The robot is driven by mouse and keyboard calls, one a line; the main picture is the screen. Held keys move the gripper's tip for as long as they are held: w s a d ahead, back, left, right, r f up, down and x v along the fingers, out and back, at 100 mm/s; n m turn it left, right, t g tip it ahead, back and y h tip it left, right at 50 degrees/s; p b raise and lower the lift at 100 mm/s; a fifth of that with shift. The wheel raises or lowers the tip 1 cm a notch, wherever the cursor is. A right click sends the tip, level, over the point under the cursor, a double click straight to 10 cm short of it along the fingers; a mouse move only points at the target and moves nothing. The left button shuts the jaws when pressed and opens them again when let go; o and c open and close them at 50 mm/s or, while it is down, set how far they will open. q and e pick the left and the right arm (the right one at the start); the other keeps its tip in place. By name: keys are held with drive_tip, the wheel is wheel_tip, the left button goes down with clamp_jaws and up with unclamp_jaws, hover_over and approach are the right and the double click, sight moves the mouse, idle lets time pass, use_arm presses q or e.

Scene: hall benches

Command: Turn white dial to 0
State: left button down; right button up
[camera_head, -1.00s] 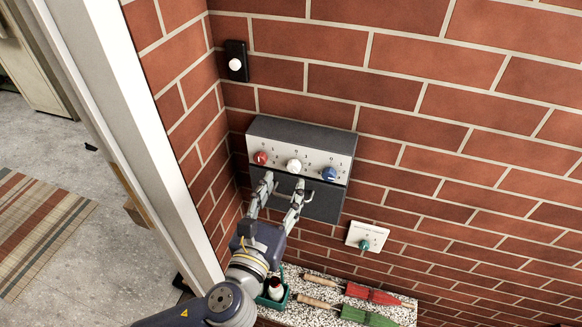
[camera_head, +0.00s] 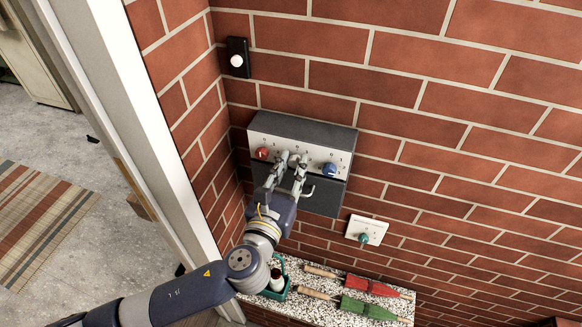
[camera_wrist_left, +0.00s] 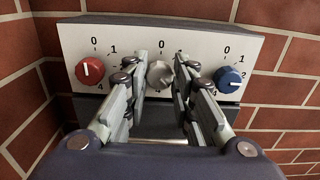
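The white dial (camera_wrist_left: 160,74) is the middle one of three dials on the front panel of a grey wall box (camera_head: 305,127). In the left wrist view a 0 stands above it, and its pointer direction is hard to read. My left gripper (camera_head: 292,158) is at the panel, with one finger on each side of the white dial. In the left wrist view the fingers (camera_wrist_left: 160,66) look open, with a small gap beside the dial. In the head view the fingers mostly hide the dial. My right gripper is not in view.
The red dial (camera_wrist_left: 88,71) is close on the left and the blue dial (camera_wrist_left: 230,80) on the right. A metal handle (camera_head: 308,194) is below the panel. A green-knobbed plate (camera_head: 366,231) is lower right. A speckled shelf (camera_head: 318,312) holds red and green tools.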

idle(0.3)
use_arm(q)
drive_tip(key=shift+n, duration=0.8)
drive_tip(key=n+b, duration=0.1)
drive_tip(key=n, duration=0.4)
drive_tip(key=shift+a, duration=0.1)
drive_tip(key=n, duration=0.3)
drive_tip(key=shift+n+b, duration=0.4)
drive_tip(key=n, duration=0.3)
drive_tip(key=shift+n, duration=0.3)
drive_tip(key=n, duration=0.6)
drive_tip(key=shift+w+b, duration=0.1)
drive_tip(key=shift+b, duration=0.3)
drive_tip(key=n, duration=0.4)
drive_tip(key=shift+n, duration=0.3)
drive_tip(key=shift+n+p, duration=0.3)
drive_tip(key=shift+n, duration=0.8)
drive_tip(key=shift+r, duration=0.1)
